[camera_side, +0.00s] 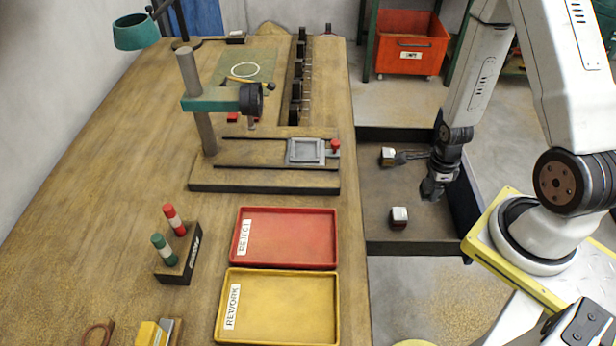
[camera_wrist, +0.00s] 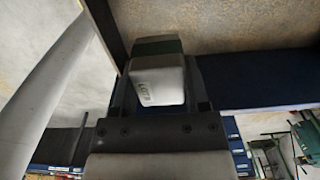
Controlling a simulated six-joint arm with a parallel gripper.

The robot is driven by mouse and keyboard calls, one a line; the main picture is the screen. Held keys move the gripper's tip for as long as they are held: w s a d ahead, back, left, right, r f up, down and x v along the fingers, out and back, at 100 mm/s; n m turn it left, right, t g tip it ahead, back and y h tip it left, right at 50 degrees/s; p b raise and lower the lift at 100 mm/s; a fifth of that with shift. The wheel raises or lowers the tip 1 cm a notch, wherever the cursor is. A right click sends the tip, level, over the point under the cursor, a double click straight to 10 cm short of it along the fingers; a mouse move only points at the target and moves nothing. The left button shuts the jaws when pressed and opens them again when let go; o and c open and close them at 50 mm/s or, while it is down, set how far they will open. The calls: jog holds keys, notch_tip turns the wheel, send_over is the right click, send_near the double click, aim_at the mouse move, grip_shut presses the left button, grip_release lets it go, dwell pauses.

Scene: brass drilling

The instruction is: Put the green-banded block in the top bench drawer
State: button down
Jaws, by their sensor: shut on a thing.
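My gripper (camera_side: 433,188) is over the right part of the open drawer (camera_side: 372,240), beside the bench's right edge. In the wrist view it is shut on a pale grey block with a dark green band, the green-banded block (camera_wrist: 160,80); small lettering shows on its face. In the side view the held block is hidden or too small to make out. Two other small pale blocks sit in the drawer, a far block (camera_side: 388,157) and a near block (camera_side: 399,217). Both are to the left of my gripper.
On the bench (camera_side: 110,200) are a drill press (camera_side: 195,105), a red reject tray (camera_side: 320,235), a yellow rework tray (camera_side: 318,300) and a stand with red and green markers (camera_side: 180,262). An orange bin (camera_side: 410,35) stands behind. The drawer floor between the two blocks is bare.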

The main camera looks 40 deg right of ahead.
jog(key=shift+f, duration=0.3)
jog(key=shift+w, duration=0.1)
jog(key=w+d+f, duration=0.3)
jog(key=w+f, duration=0.1)
jog(key=w, duration=0.4)
send_near(391, 190)
jog(key=shift+s+a+f, duration=0.35)
jog(key=shift+s+f, duration=0.3)
jog(key=shift+s, duration=0.15)
jog(key=shift+w+d+f, duration=0.25)
jog(key=shift+w+f, duration=0.3)
jog(key=shift+f, duration=0.1)
jog(key=shift+w+d+f, duration=0.1)
jog(key=shift+w+f, duration=0.15)
jog(key=shift+f, duration=1.55)
jog(key=shift+f, duration=0.15)
